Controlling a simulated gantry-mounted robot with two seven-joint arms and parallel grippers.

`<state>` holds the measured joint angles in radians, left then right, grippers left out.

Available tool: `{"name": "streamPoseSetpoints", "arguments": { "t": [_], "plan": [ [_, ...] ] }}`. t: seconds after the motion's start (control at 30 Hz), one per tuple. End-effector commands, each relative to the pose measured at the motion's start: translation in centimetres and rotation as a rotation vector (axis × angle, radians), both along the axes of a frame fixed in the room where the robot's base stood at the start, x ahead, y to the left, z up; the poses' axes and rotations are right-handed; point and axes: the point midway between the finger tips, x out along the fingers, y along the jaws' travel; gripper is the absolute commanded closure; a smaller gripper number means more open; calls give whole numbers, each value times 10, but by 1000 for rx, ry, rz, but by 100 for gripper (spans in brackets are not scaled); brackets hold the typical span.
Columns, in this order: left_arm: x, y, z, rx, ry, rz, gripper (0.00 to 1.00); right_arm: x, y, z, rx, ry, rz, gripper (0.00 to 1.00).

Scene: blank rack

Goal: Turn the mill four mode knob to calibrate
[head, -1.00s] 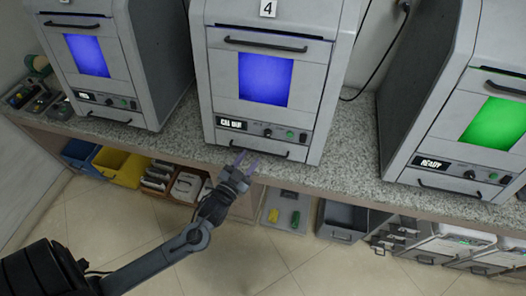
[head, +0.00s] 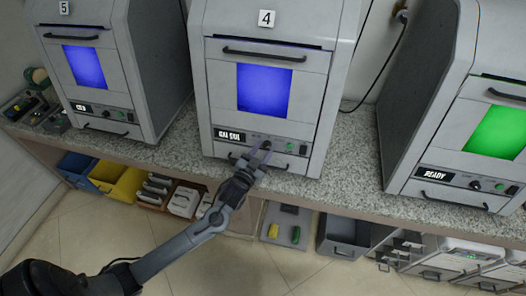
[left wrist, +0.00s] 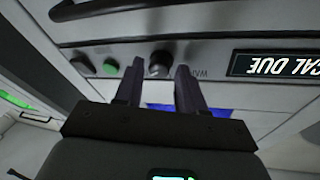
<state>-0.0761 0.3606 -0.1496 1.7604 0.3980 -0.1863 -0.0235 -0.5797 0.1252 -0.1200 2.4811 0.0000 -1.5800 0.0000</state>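Mill four (head: 215,80), a grey cabinet with a "4" tag and a blue-lit window, stands at the centre of the head view. Its display (head: 229,135) reads "CAL DUE". The dark round mode knob (left wrist: 159,64) shows upside down in the left wrist view, beside a green button (left wrist: 110,67). My left gripper (head: 259,153) is open at the front panel. In the left wrist view its two fingertips (left wrist: 158,72) stand one on each side of the knob's lower part. I cannot tell whether they touch it. The knob's pointer setting is not readable. My right gripper is not in view.
Mill five (head: 110,75) stands to the left and a mill reading "READY" (head: 435,172), with a green window, to the right. A speckled counter (head: 345,175) carries them. Bins, including a yellow one (head: 125,187), sit below. Mill four's lower handle (head: 262,160) is close to my gripper.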

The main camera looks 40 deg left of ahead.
Motion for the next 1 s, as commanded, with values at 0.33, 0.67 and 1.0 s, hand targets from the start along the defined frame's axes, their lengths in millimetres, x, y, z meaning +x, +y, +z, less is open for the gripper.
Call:
{"name": "streamPoseSetpoints", "arguments": {
  "t": [0.33, 0.67, 1.0],
  "plan": [
    [5, 1, 0, 0, 0, -1, 61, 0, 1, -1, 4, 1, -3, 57],
    [5, 1, 0, 1, 1, -1, 100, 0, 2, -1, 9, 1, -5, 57],
    [5, 0, 0, -49, -23, 11, 100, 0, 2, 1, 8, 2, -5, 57]
  ]
}}
